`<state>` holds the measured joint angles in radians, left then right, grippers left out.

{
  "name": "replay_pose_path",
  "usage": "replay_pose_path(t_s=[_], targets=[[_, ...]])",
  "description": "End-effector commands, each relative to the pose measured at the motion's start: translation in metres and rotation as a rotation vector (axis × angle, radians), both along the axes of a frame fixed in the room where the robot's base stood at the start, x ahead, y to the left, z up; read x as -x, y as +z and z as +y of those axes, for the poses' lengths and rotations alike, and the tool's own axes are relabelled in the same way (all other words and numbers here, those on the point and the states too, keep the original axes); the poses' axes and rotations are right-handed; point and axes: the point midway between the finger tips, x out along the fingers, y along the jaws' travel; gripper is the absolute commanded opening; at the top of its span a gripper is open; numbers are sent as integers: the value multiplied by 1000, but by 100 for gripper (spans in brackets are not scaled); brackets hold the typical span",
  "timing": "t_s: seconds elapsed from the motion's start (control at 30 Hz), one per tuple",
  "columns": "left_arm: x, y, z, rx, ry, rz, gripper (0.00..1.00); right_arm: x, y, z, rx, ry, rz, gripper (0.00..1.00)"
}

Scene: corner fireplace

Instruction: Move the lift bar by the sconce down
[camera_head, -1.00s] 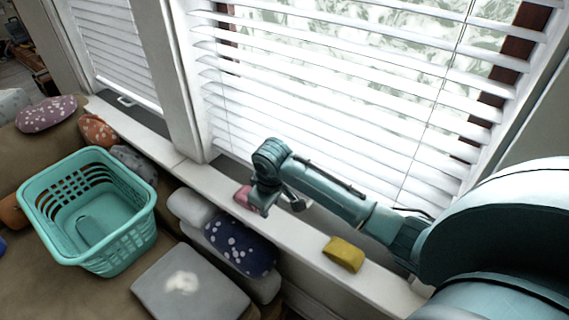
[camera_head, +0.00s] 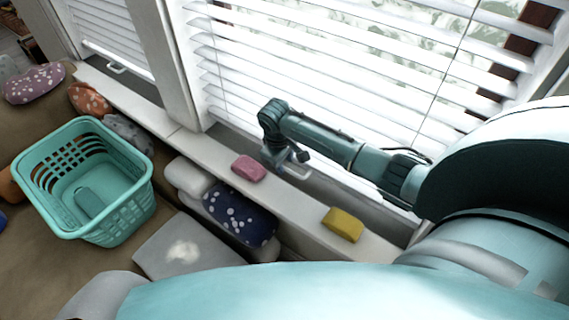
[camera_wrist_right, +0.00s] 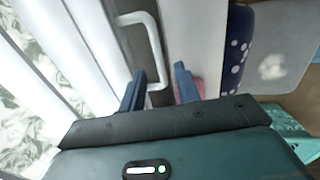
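A white lift bar (camera_head: 297,170) is on the dark lower rail of the right-hand window, beside my right gripper (camera_head: 286,163). In the right wrist view, the lift bar (camera_wrist_right: 154,45) is a bent white handle, and its near end shows between the two blue fingers of my right gripper (camera_wrist_right: 159,80). The fingers are apart, and I cannot tell whether they touch the bar. A second white lift bar (camera_head: 117,67) is under the left-hand blind. I see no sconce. My left gripper is out of view.
The white sill (camera_head: 212,158) below the window carries a pink block (camera_head: 248,168) and a yellow block (camera_head: 343,224). White slatted blinds (camera_head: 330,70) hang close behind my right arm. A teal basket (camera_head: 82,185) and several cushions lie on the sofa at left.

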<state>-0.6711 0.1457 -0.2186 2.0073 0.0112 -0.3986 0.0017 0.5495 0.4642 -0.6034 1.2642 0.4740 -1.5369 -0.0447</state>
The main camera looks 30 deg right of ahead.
Motion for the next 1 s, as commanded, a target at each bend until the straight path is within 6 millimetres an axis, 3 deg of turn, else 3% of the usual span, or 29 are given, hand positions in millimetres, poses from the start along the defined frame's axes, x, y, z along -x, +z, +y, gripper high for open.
replay_pose_path(t_s=[0.17,0.47,0.87,1.0], targets=[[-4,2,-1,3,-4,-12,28,-1,-15,-2,0,0,-1,32],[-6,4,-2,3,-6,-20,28,-1,-17,-2,0,1,-1,32],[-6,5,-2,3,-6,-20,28,-1,-17,-2,-1,0,-2,1],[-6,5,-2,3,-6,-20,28,-1,-17,-2,-1,0,-2,0]])
